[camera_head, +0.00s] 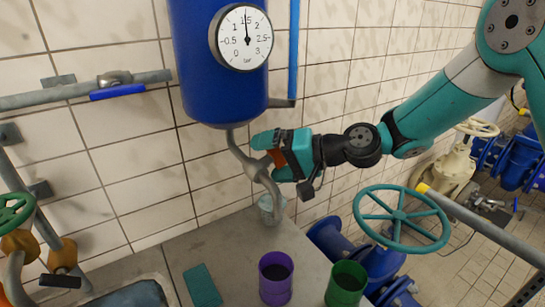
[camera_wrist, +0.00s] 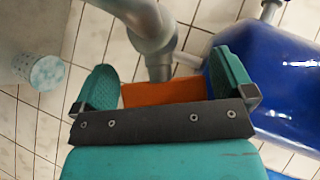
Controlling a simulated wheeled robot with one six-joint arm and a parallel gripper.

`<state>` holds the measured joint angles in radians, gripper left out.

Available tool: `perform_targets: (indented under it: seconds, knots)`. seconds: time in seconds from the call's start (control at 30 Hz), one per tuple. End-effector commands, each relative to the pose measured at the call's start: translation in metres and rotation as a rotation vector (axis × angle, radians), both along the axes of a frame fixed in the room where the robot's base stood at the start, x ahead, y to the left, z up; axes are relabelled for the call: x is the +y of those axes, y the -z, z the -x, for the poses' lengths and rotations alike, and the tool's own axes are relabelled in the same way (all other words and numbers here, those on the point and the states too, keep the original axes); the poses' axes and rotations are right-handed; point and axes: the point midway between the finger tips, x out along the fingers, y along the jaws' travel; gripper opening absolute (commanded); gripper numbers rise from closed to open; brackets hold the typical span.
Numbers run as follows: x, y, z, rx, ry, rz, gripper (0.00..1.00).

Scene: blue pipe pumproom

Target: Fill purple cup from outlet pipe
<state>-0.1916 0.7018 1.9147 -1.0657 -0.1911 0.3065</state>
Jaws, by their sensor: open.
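The purple cup (camera_head: 276,290) stands upright on the grey counter, its inside dark. The grey outlet pipe (camera_head: 262,172) comes down from under the blue tank and bends toward the counter; it also shows in the wrist view (camera_wrist: 155,35). My gripper (camera_head: 262,156) is open beside the pipe, above the counter. A flat orange piece (camera_wrist: 162,93) lies between its fingers; I cannot tell whether it belongs to the pipe.
A green cup (camera_head: 346,287) stands right of the purple cup. A teal block (camera_head: 202,286) lies to the left, near a basin (camera_head: 135,296). The blue tank (camera_head: 215,85) with its gauge (camera_head: 243,37) hangs above. A teal handwheel (camera_head: 400,216) is at the right.

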Motion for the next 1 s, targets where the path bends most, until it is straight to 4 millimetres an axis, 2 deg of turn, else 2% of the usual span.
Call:
perform_targets:
  seconds: [0.03, 0.07, 0.2, 0.23, 0.57, 1.0]
  knots:
    - [-0.0002, 0.0, 0.0, 0.0, 0.0, 0.0, 1.0]
    - [-0.0002, 0.0, 0.0, 0.0, 0.0, 0.0, 0.95]
    - [-0.0004, 0.0, 0.0001, 0.0, 0.0, 0.0, 0.63]
    - [-0.0004, 0.0001, 0.0, 0.0, 0.0, 0.0, 0.61]
    - [-0.0009, 0.0095, -0.0011, -0.064, -0.037, -0.042, 0.61]
    - [-0.0012, 0.0015, -0.0009, -0.151, -0.091, -0.101, 0.61]
